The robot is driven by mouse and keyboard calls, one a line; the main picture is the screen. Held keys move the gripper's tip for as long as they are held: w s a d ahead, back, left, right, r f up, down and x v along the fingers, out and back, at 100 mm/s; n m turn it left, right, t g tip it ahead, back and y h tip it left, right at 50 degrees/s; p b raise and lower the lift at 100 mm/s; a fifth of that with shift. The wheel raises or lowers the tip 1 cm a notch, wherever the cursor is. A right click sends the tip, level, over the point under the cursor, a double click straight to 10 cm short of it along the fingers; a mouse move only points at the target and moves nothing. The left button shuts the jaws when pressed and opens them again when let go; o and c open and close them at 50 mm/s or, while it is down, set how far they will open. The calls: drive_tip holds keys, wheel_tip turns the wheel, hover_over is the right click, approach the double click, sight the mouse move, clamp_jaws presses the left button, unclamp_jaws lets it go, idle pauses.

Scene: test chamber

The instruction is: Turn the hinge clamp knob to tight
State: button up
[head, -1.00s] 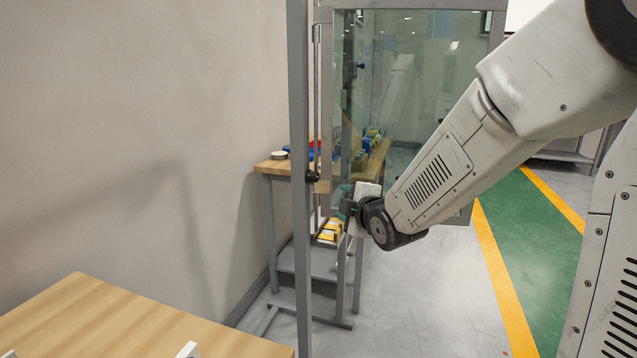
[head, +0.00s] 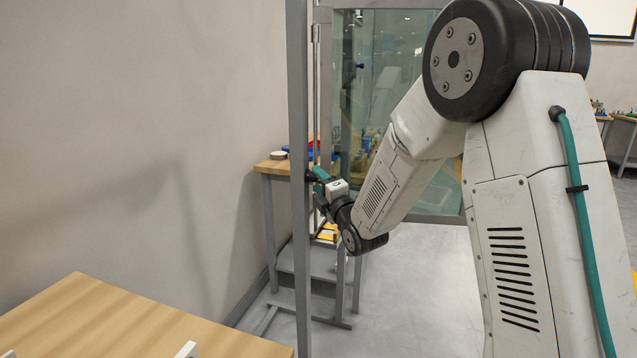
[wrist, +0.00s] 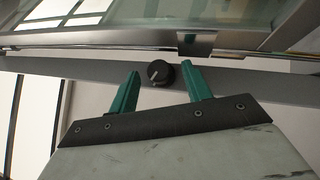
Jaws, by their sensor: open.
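The clamp knob (wrist: 158,73) is small, round and black with a pale mark on its face, and sits on a grey bar (wrist: 75,68) in the wrist view. My gripper (wrist: 162,72) has two green fingers, open, with one fingertip on each side of the knob. A gap shows between the knob and each finger. I cannot tell how deep the knob sits between them. In the head view my gripper (head: 317,174) is at the grey upright post (head: 299,110), and the knob is mostly or wholly hidden there.
A glass panel in a grey frame (head: 345,60) stands right behind the post. A wooden bench (head: 270,166) with small coloured items is beyond it. A wooden tabletop (head: 110,325) is at front left, beside a plain wall. Clear floor (head: 420,290) lies right of the post.

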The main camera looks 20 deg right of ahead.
drive_tip(key=shift+w+r, duration=0.1)
drive_tip(key=shift+w, duration=0.2)
drive_tip(key=c, duration=1)
